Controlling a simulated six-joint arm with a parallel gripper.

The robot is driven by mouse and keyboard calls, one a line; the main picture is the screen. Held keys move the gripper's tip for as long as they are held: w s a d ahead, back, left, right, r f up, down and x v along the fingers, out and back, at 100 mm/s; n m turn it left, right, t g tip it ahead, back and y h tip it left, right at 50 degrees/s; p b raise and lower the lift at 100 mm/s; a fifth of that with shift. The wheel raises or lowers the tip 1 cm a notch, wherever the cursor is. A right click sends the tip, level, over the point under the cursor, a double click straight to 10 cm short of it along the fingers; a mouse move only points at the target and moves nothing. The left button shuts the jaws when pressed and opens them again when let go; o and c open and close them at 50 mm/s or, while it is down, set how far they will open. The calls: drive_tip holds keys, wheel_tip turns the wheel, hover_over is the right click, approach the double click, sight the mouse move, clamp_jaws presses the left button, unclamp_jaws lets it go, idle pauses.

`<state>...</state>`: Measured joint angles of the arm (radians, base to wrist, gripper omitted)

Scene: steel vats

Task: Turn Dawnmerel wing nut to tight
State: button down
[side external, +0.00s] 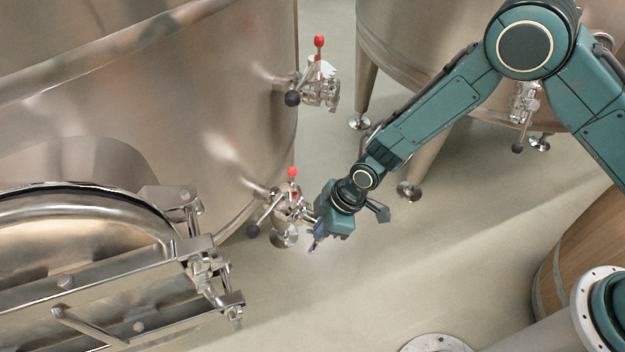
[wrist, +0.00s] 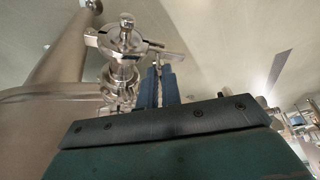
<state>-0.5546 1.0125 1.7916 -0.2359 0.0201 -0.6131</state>
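No label with the name Dawnmerel is readable. The lower valve (side external: 290,205) on the large steel vat has a red-knobbed lever and a black-ended handle. In the wrist view a shiny clamped fitting (wrist: 124,62) stands just left of my fingers, with a thin metal piece (wrist: 168,53) reaching right above them. I cannot tell for sure whether that piece is the wing nut. My gripper (side external: 314,243) is right beside the lower valve, fingers pointing down and left. Its blue fingers (wrist: 160,84) are close together, and whether they touch or hold the metal is unclear.
An upper valve (side external: 318,85) sticks out from the same vat (side external: 130,90). A hatch (side external: 100,270) with a clamp arm fills the lower left. A second vat (side external: 405,60) on legs stands behind my arm, and a wooden barrel (side external: 590,245) stands at right. Floor between is open.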

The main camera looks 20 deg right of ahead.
drive_tip(key=shift+m, duration=0.3)
drive_tip(key=shift+m+t+h, duration=0.3)
drive_tip(key=shift+m+t, duration=0.3)
drive_tip(key=shift+m, duration=0.7)
drive_tip(key=c, duration=1.6)
unclamp_jaws()
drive_tip(key=shift+r, duration=0.1)
drive_tip(key=shift+v, duration=6.85)
